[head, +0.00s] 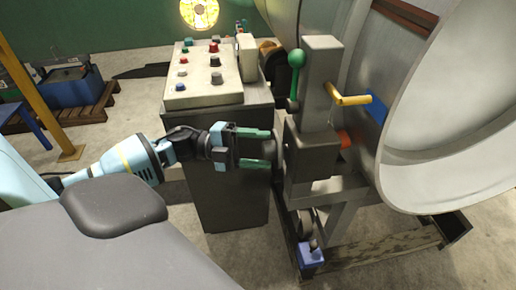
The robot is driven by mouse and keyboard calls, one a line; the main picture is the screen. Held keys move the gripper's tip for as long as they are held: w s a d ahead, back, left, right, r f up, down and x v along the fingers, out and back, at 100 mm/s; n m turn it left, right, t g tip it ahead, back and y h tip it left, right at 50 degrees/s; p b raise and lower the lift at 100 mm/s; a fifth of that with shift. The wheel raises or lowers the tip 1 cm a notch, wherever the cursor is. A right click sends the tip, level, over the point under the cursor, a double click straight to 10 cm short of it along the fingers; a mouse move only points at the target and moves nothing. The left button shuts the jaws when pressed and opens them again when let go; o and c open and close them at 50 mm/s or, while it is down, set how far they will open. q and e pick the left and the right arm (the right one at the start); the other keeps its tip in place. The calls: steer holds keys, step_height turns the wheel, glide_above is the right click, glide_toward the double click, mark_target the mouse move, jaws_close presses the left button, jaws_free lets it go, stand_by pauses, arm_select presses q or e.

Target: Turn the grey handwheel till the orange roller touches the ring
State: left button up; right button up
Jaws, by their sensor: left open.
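My left gripper (265,148) comes in from the left, level, with its green-tipped fingers one above the other and apart. The grey handwheel (273,149) is seen nearly edge-on at the left side of the dark grey block on the column. It lies at the fingertips, partly hidden by them; I cannot tell whether they touch it. The orange roller (345,140) sticks out on the right side of the block. The big pale ring (432,185) fills the right side. A gap seems to show between roller and ring. My right gripper is not in view.
A grey control cabinet (225,205) with buttons stands close behind my left gripper. A green-knobbed lever (297,62) and a yellow bar (350,99) stick out above the block. A blue pedal-like box (311,256) sits low on the frame. Open floor lies at the left.

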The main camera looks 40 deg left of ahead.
arm_select(q)
steer(key=b+v, duration=0.1)
steer(key=v, duration=0.6)
steer(key=shift+s+a, duration=0.15)
steer(key=shift+a, duration=0.25)
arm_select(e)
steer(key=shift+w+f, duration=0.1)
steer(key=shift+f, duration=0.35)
arm_select(q)
steer(key=shift+f, duration=0.1)
steer(key=s+d+f+n+t+y+p, duration=0.2)
steer(key=s+d+f+n+y+p, duration=0.25)
steer(key=s+f+n+y, duration=0.4)
steer(key=s+d+f+n+t+y+p, duration=0.2)
steer(key=s+d+f+n+y+p, duration=0.3)
steer(key=f+n, duration=0.6)
steer(key=s+d+f+n+g+y+p, duration=0.1)
steer(key=s+d+n+g, duration=0.3)
steer(key=s, duration=0.9)
steer(key=d+n, duration=0.2)
steer(key=d, duration=0.1)
steer(key=shift+d, duration=0.35)
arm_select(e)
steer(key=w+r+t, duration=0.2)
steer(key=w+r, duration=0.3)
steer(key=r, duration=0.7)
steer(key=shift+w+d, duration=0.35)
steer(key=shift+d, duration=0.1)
